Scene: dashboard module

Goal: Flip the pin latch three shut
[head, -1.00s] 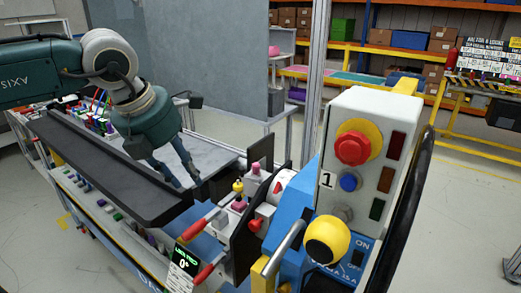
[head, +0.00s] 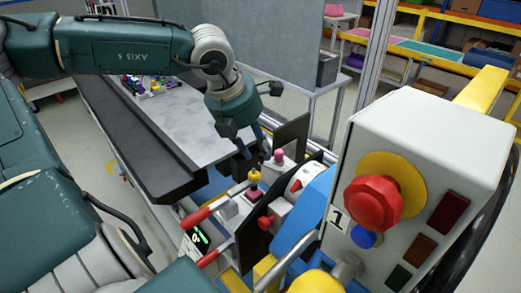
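No part labelled as pin latch three can be read in the head view. Small parts that may be latches stand on the pale module face: a yellow knob (head: 255,175) on a pink base (head: 254,191), and a pink knob (head: 279,156) behind it to the right. My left gripper (head: 254,152) points down just above and behind the yellow knob, seemingly apart from it. Its fingers are dark and small against the module, so their opening is unclear. My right gripper is out of view.
A control box (head: 430,150) with a red mushroom button (head: 372,203) fills the right side. Red-ended handles (head: 197,217) and a black upright plate (head: 262,232) crowd the module's front. A grey worktop (head: 180,110) with a black edge lies to the left.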

